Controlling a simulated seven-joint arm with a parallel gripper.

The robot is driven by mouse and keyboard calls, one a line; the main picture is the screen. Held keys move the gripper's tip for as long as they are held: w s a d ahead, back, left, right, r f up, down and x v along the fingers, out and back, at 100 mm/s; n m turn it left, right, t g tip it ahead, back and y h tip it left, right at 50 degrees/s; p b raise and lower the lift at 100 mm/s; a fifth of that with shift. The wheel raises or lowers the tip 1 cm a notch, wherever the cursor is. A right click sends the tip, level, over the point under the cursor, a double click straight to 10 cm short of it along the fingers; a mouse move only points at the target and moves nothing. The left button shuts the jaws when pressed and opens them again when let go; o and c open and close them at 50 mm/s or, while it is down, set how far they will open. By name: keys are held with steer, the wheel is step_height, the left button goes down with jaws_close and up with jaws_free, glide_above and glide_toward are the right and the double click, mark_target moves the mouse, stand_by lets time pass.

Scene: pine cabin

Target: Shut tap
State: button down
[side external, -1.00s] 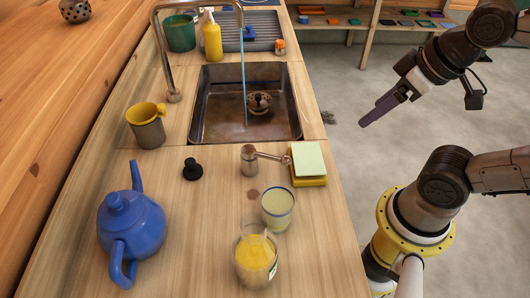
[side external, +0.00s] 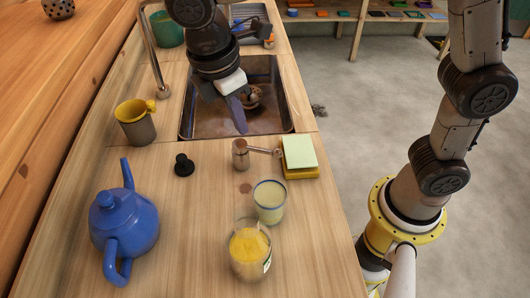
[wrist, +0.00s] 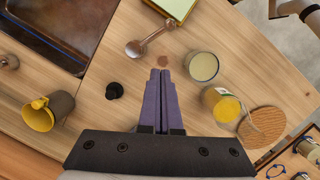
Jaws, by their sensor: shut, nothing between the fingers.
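The tap spout (side external: 152,55) is a metal gooseneck at the sink's left back corner; my arm covers its outlet and any water below it. The tap handle (side external: 240,154) is a short metal post on the counter in front of the sink, with a thin lever (side external: 262,150) pointing right to a knob beside the sticky notes. The handle also shows in the wrist view (wrist: 134,48). My gripper (side external: 240,127) has purple fingers, shut and empty, pointing down above the sink's front edge, apart from the handle. The wrist view shows the closed fingers (wrist: 160,74).
Sticky notes (side external: 299,152) lie right of the lever. A pale green cup (side external: 270,202) and a yellow-filled glass (side external: 250,252) stand in front. A black stopper (side external: 184,165), blue teapot (side external: 124,222) and yellow-handled mug (side external: 137,124) stand left. The sink (side external: 200,112) is behind.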

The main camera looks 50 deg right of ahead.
mark_target(257, 149)
steer(key=shift+n+h, duration=0.3)
steer(key=shift+n, duration=0.1)
steer(key=f, duration=0.3)
steer(key=s+f, duration=0.1)
steer(key=f, duration=0.7)
steer(key=shift+s, duration=0.35)
steer(key=d, duration=0.3)
steer(key=shift+s, duration=0.3)
steer(key=shift+s+d, duration=0.1)
steer(key=shift+d, duration=0.4)
